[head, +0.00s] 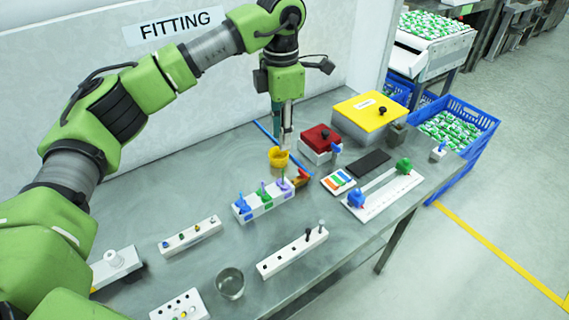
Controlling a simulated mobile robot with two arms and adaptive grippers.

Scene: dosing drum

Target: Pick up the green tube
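A white rack (268,206) stands mid-table with a blue, a green and a purple tube upright in a row. The green tube (264,192) is the middle one, with only its upper part showing above the rack. My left gripper (286,146) points down behind the rack, beyond the green tube and apart from it. Its fingers are small and close to a yellow cup (278,158). I cannot tell whether they touch the cup or how far they are open. My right gripper is out of view.
A red box (319,138) and a yellow box (370,114) stand right of my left gripper. A white rail (382,197) with blue and green knobs lies at right. In front are white peg blocks (292,252) and a glass (230,284). Bare table lies left of the rack.

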